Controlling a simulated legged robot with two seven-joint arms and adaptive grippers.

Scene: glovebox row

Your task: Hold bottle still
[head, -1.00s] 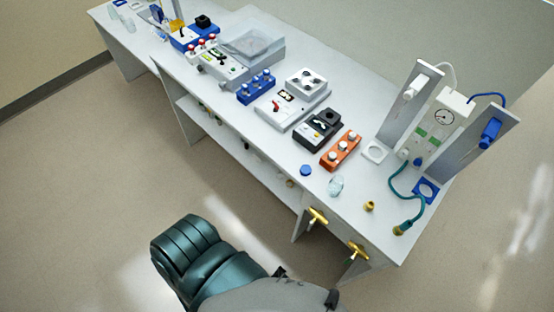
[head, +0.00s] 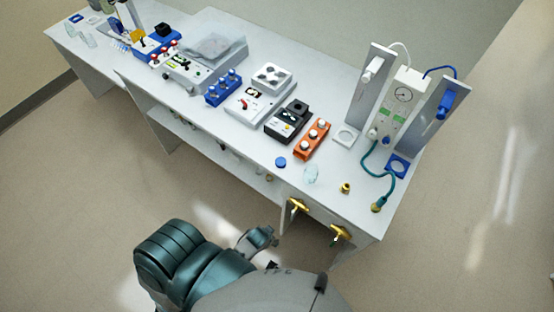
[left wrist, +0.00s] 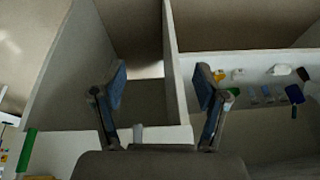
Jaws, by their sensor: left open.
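A small clear, pale bluish vessel (head: 311,173), possibly the bottle, is on the bench top near its front edge in the head view. A round blue cap (head: 281,162) lies just left of it. I cannot tell whether the vessel stands or lies. My left gripper (left wrist: 162,88) is open and empty in the left wrist view, its two blue-padded fingers apart in front of pale panels. No bottle shows between them. In the head view my arm is below the bench front, apart from the vessel. My right gripper is not in view.
The bench (head: 225,130) carries an orange block with white knobs (head: 312,139), a black device (head: 287,121) and a gauge unit (head: 402,97) between upright panels. Gold handles (head: 297,207) stick out from the bench front. A small brass fitting (head: 346,188) stands right of the vessel.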

